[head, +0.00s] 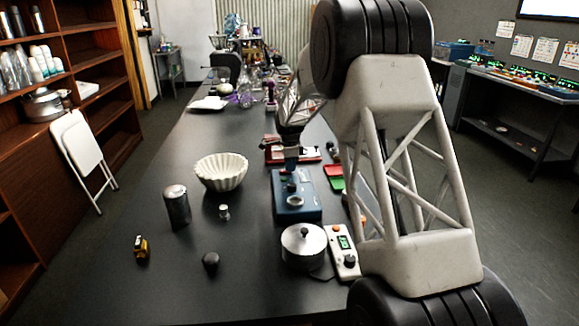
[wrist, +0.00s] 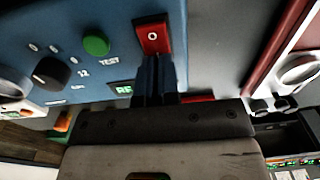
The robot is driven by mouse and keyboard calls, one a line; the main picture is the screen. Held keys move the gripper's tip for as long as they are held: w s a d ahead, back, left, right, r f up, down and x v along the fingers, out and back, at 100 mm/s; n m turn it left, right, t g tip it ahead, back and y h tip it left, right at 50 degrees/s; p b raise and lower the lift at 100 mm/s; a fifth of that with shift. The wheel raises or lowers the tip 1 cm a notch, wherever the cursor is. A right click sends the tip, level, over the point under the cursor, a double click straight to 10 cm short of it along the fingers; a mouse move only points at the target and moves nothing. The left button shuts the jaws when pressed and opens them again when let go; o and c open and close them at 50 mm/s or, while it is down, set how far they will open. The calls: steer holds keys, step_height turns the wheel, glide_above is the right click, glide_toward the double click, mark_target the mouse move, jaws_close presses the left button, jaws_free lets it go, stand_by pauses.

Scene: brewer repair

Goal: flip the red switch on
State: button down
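The red switch (wrist: 153,38) with a white ring mark sits on the blue panel of a device (wrist: 60,20) in the wrist view. The blue device also shows in the head view (head: 284,208), on the black table. My gripper (wrist: 154,62) has its dark fingers side by side, with no clear gap between them. The fingertips are at the switch's near edge; I cannot tell whether they touch it. In the head view my gripper (head: 291,165) is at the far end of the device, and the switch is hidden there.
The panel also has a green button (wrist: 96,45), a black knob (wrist: 52,74) and a small green display (wrist: 124,89). A silver pot (head: 303,248), a white fluted bowl (head: 221,172) and a dark canister (head: 177,207) stand nearby.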

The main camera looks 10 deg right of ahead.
mark_target(284, 171)
steer(key=shift+s+f, duration=0.15)
steer(key=shift+f, duration=0.4)
steer(key=shift+s+f, duration=0.15)
steer(key=shift+f, duration=0.35)
steer(key=shift+a+r, duration=0.25)
steer(key=shift+a, duration=0.8)
steer(key=shift+r, duration=0.1)
step_height(284, 171, up, 15)
steer(key=shift+w+r, duration=0.2)
steer(key=shift+w+a+r+h, duration=0.1)
steer(key=shift+a+h, duration=0.15)
steer(key=shift+h, duration=0.25)
